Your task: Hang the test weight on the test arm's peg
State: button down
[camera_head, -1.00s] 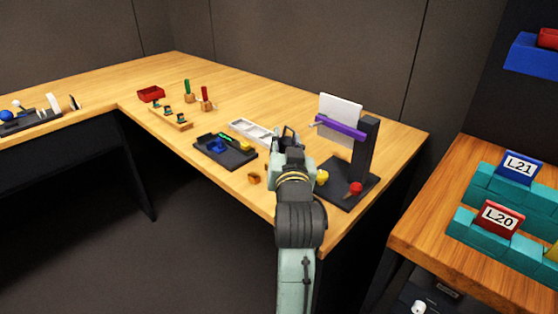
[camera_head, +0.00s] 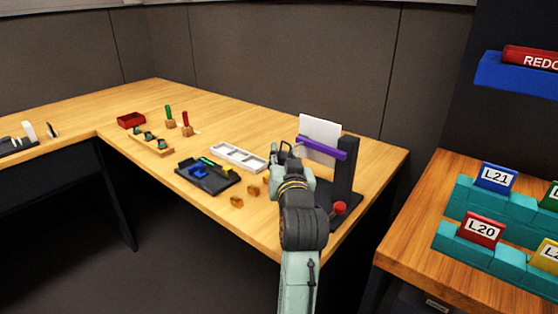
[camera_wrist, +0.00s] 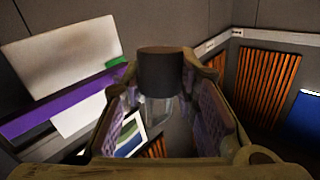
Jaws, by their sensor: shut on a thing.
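A dark cylinder (camera_wrist: 162,75), which looks like the test weight, sits upright between the finger pads of my gripper (camera_wrist: 165,115) in the wrist view. My gripper is shut on it; its lower part is hard to make out. In the head view my gripper (camera_head: 286,150) is at the left end of the purple test arm (camera_head: 322,149), and the weight cannot be told apart there. The purple arm also shows at the left of the wrist view (camera_wrist: 62,120), apart from the cylinder. I cannot make out the peg clearly in either view.
The test arm is on a dark stand (camera_head: 347,165) with a white card (camera_head: 320,132) behind it. A red knob (camera_head: 339,208) is at the stand's base. A white tray (camera_head: 238,157), a dark panel (camera_head: 208,178) and small orange blocks (camera_head: 237,201) lie to the left.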

jog(key=shift+w+d+f+b, duration=0.3)
jog(key=shift+w+d, duration=0.4)
jog(key=shift+w, duration=0.25)
jog(key=shift+w+d+f+b, duration=0.15)
jog(key=shift+w+d+f, duration=0.15)
jog(key=shift+w+d, duration=0.55)
jog(key=shift+w+a, duration=0.1)
jog(key=shift+a, duration=0.05)
